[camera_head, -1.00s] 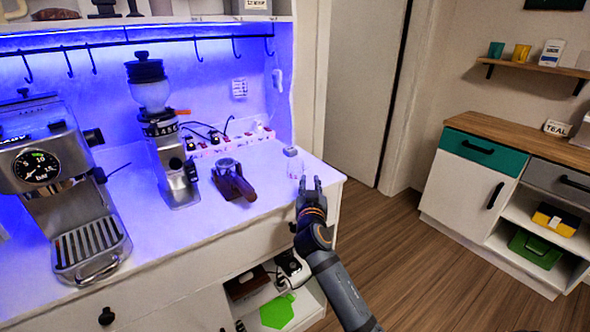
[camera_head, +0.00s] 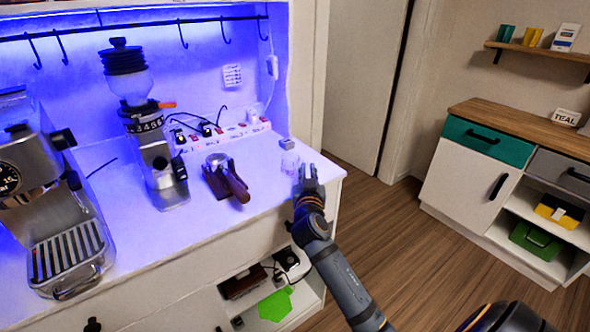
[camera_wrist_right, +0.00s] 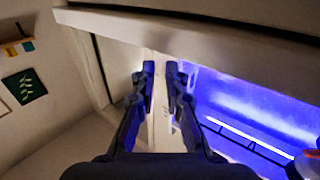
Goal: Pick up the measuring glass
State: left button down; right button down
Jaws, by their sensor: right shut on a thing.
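The measuring glass (camera_head: 289,163) is a small clear vessel near the right end of the white counter in the head view. My right gripper (camera_head: 308,172) is at the counter's right end, its fingertips close to the right side of the glass. It is shut on the glass, though the contact is hard to make out. In the right wrist view the two dark fingers (camera_wrist_right: 160,75) stand parallel with a narrow gap; no clear outline of the glass shows between them. My left gripper is out of view.
A small grey block (camera_head: 287,144) sits just behind the glass. A portafilter (camera_head: 226,180), a grinder (camera_head: 155,150) and an espresso machine (camera_head: 65,230) stand further left. A power strip (camera_head: 225,133) lies along the back. Floor to the right is clear.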

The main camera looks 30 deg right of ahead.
jog(key=shift+f, duration=0.2)
jog(key=shift+r, duration=0.4)
notch_tip(320, 180, up, 17)
jog(key=p, duration=0.1)
